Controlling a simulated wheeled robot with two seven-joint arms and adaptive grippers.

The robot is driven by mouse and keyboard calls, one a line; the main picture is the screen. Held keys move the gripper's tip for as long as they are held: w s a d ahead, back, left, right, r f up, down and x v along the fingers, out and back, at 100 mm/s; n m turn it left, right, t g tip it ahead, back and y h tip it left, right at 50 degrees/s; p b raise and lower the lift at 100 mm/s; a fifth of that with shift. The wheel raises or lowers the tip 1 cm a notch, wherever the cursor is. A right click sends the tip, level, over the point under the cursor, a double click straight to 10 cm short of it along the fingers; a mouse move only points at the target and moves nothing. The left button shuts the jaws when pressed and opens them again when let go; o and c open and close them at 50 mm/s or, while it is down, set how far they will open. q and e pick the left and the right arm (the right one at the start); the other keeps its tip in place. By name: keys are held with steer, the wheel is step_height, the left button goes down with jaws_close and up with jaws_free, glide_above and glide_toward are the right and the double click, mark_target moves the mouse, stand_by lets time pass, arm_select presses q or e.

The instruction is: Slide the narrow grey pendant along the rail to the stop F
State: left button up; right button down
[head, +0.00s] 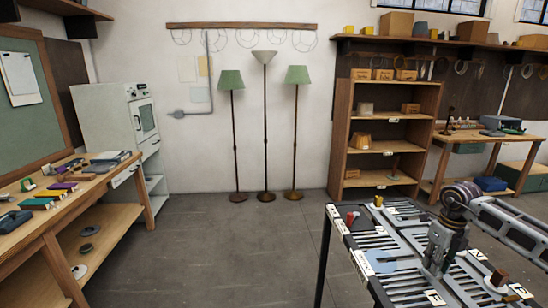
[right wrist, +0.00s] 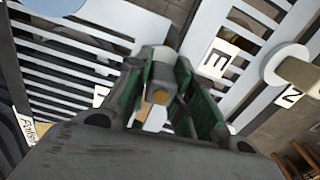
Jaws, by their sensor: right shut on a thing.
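My right gripper (head: 437,262) reaches down over the slotted rail table (head: 400,236) at the lower right of the head view. In the right wrist view its green-sided fingers (right wrist: 160,95) are shut on a small narrow grey piece (right wrist: 158,66), which looks like the grey pendant. Most of it is hidden by the fingers, and the head view does not show it clearly. Pale rails with dark slots lie beneath it. A plate marked E (right wrist: 218,60) and one marked N (right wrist: 290,95) are close by. My left gripper is not in view.
The table also bears a red piece (head: 351,218), a yellow piece (head: 378,200), a pale blue disc (head: 380,262) and a brown piece (head: 499,277). Three floor lamps stand at the back wall. A workbench (head: 60,215) is at the left. The middle floor is clear.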

steer(key=s, duration=0.2)
steer(key=s+b, duration=0.1)
steer(key=s, duration=0.2)
steer(key=s+d, duration=0.1)
steer(key=s, duration=0.1)
steer(key=shift+s+b, duration=0.35)
steer(key=shift+b, duration=0.05)
stand_by(0.4)
steer(key=c, duration=1.2)
jaws_free()
steer(key=shift+o, duration=0.2)
steer(key=shift+r, duration=0.1)
step_height(320, 180, up, 12)
